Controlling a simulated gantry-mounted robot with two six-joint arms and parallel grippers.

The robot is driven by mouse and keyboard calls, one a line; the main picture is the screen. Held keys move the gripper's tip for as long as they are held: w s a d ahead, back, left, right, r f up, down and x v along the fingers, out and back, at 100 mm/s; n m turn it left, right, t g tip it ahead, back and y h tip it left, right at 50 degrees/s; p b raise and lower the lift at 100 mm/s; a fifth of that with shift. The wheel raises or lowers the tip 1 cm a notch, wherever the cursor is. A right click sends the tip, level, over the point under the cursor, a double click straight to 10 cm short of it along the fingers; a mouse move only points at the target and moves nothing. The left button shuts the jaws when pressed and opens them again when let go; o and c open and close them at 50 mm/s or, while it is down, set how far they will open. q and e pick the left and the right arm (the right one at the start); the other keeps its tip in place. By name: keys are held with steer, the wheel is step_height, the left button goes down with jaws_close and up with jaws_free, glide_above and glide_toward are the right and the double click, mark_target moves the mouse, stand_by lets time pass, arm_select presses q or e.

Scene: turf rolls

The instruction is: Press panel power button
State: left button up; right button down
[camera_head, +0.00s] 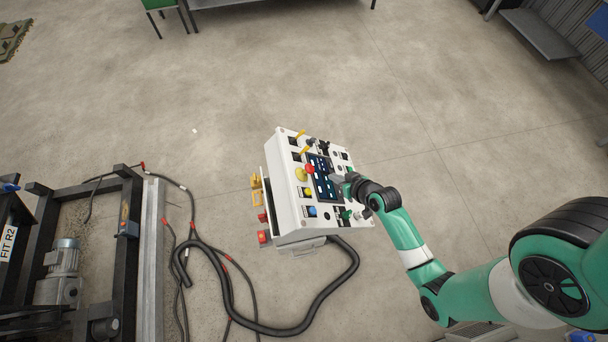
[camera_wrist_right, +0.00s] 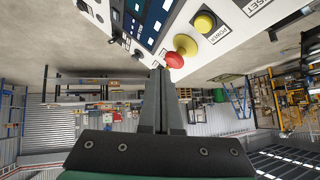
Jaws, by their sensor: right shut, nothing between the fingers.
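The white control panel (camera_head: 287,197) stands tilted in the middle of the head view. Its yellow button (camera_head: 307,191) sits below the red mushroom button (camera_head: 309,169) with a yellow collar. In the right wrist view the yellow button (camera_wrist_right: 204,22) has the label POWER beside it, and the red button (camera_wrist_right: 180,57) is nearer the fingers. My right gripper (camera_head: 338,182) is over the panel face, by the dark screen (camera_head: 322,176). Its fingers (camera_wrist_right: 160,72) are shut and empty, their tips near the red button and apart from the yellow one. Whether they touch the panel cannot be told. My left gripper is not in view.
A blue button (camera_head: 311,211) and several switches share the panel face. A thick black cable (camera_head: 352,262) loops from the panel over the floor. A black frame machine with a motor (camera_head: 62,258) stands at the left. The floor behind the panel is clear.

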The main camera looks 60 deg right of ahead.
mark_target(308, 192)
steer(key=w+a+f+b, duration=0.1)
steer(key=f+b, duration=0.1)
steer(key=w+a+f+b, duration=0.1)
steer(key=b, duration=0.1)
steer(key=w+a+f+b, duration=0.1)
steer(key=f, duration=0.1)
steer(key=shift+w+f+b, duration=0.2)
steer(key=shift+f+b, duration=0.1)
steer(key=shift+b, duration=0.1)
steer(key=shift+w+a+f+b, duration=0.35)
steer(key=shift+w+f+b, duration=0.05)
steer(key=shift+w+f, duration=0.15)
steer(key=shift+f, duration=0.15)
stand_by(1.5)
steer(key=shift+w+a+f, duration=0.15)
steer(key=shift+f, duration=0.05)
